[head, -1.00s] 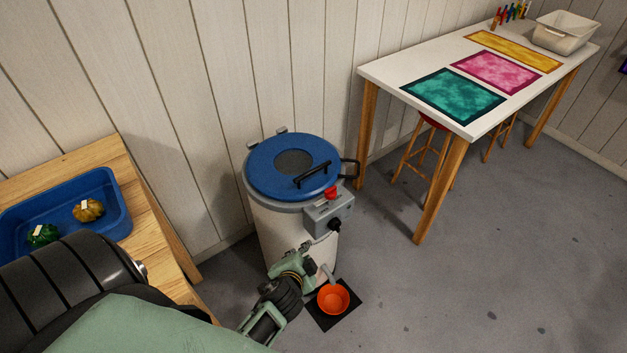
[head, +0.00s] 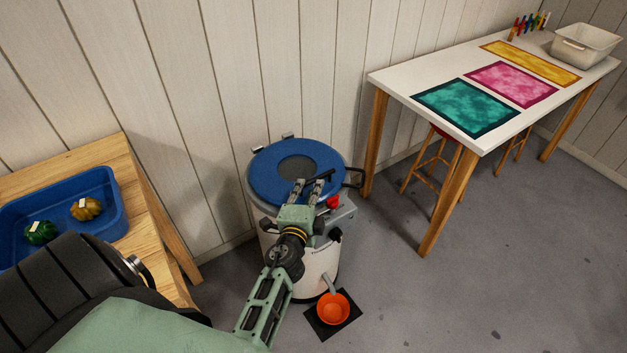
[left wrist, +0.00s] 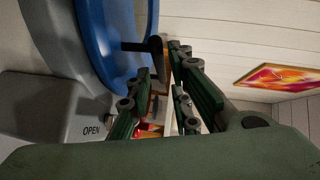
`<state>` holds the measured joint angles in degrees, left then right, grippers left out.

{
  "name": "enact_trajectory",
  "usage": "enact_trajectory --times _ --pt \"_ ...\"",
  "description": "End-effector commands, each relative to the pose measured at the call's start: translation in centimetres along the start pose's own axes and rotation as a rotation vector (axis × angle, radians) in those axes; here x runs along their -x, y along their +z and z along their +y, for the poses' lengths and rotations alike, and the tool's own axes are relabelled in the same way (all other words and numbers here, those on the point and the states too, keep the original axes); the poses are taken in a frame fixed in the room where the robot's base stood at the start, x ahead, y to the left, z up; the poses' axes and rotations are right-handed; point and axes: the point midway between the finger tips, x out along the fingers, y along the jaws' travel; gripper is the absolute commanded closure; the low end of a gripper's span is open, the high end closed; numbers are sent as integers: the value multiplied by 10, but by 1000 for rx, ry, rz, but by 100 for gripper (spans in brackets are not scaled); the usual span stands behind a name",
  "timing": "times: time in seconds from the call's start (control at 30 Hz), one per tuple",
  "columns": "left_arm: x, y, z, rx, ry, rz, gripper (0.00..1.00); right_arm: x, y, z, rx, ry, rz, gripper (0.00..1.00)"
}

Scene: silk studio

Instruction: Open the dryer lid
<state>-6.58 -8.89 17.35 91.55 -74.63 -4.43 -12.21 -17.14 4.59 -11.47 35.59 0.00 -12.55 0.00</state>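The dryer (head: 318,262) is a white drum with a shut, round blue lid (head: 268,165) that has a grey centre. A black bar handle (head: 325,174) stands on the lid's front right part. My left gripper (head: 311,185) is at the handle with its fingers apart. In the left wrist view, the handle (left wrist: 152,46) lies at the tips of the open fingers (left wrist: 168,62), beside the blue lid (left wrist: 98,40). I cannot tell whether a finger touches it. My right gripper is not in view.
A red knob (head: 333,202) sits on the grey latch box by the lid's rim. An orange bowl (head: 333,308) stands on a black mat below the spout. A wooden table with a blue tray (head: 112,225) is at left, a white table (head: 400,82) at right.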

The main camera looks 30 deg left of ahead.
Motion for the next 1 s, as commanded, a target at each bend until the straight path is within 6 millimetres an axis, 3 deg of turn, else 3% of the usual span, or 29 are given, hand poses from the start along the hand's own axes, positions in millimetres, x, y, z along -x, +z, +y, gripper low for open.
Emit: enact_trajectory --times 0.2,0.33,0.67,0.9,1.0 --pt "-36 0 0 1 -2 -1 81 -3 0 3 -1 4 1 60" --pt "-48 1 0 0 0 -2 81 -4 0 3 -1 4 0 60" --pt "-52 1 0 1 0 -2 81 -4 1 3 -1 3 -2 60" --pt "-52 1 0 1 0 -2 100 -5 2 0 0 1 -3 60" --pt "-52 1 0 1 0 -2 100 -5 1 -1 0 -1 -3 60"
